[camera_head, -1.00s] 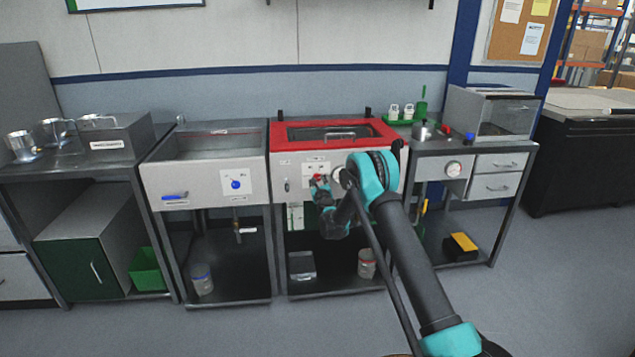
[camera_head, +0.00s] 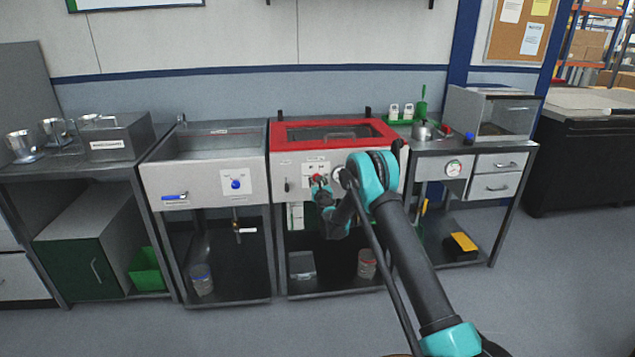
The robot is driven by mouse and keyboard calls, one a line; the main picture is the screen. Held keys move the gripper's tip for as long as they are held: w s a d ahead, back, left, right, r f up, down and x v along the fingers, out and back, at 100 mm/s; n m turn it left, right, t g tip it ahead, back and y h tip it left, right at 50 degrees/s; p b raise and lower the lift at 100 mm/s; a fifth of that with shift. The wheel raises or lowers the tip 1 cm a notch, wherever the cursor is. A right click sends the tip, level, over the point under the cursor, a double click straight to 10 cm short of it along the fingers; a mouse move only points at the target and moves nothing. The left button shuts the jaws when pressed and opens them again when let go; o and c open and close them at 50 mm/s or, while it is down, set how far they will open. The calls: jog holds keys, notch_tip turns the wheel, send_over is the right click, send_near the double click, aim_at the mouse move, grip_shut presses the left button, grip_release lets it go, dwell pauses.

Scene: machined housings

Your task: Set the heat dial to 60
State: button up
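A red-topped unit (camera_head: 280,133) stands in the middle, with a white control panel on its front. A small red knob (camera_head: 318,177) shows on that panel, partly hidden by my gripper; its markings are too small to read. A pale round part beside it is mostly hidden by my arm. My gripper (camera_head: 319,189) is at the panel front, at or just below the red knob. Whether its fingers touch or close on the knob cannot be told. A blue knob (camera_head: 235,184) on the left unit and a white round dial (camera_head: 453,168) on the right unit also show.
A basin unit (camera_head: 205,145) stands left of the red-topped unit. A bench with drawers (camera_head: 497,186), a kettle (camera_head: 422,131) and a glass-fronted box (camera_head: 505,117) stands right. The floor in front is clear.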

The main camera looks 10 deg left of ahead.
jog(key=o, duration=1.1)
jog(key=shift+o, duration=0.2)
jog(key=v, duration=1.2)
